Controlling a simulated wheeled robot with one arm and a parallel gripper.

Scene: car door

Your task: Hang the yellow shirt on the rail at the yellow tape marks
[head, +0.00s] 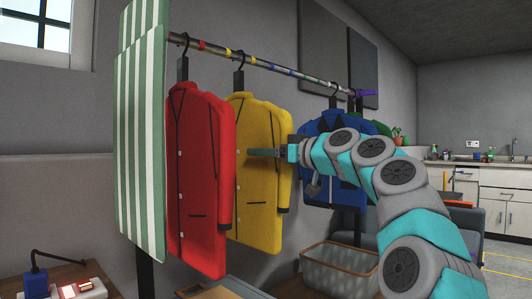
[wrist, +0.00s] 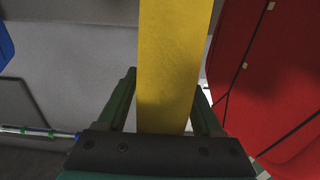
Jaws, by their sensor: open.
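The yellow shirt (head: 258,170) hangs upright from a dark hook (head: 239,56) on the rail (head: 275,68), between the red and the blue shirts. Yellow tape (head: 227,52) shows on the rail near that hook. My gripper (head: 262,153) reaches in from the right at the shirt's mid height, overlapping it in the head view. In the wrist view, my gripper (wrist: 168,88) is open, with a finger on each side of a yellow band of the shirt (wrist: 172,60). Whether the fingers touch the cloth I cannot tell.
The red shirt (head: 200,170) hangs close on the left, with a green-striped cloth panel (head: 140,140) before it. The blue shirt (head: 318,183) hangs right, partly behind my arm. A grey basket (head: 335,268) stands below. A purple mark (head: 366,92) is near the rail's far end.

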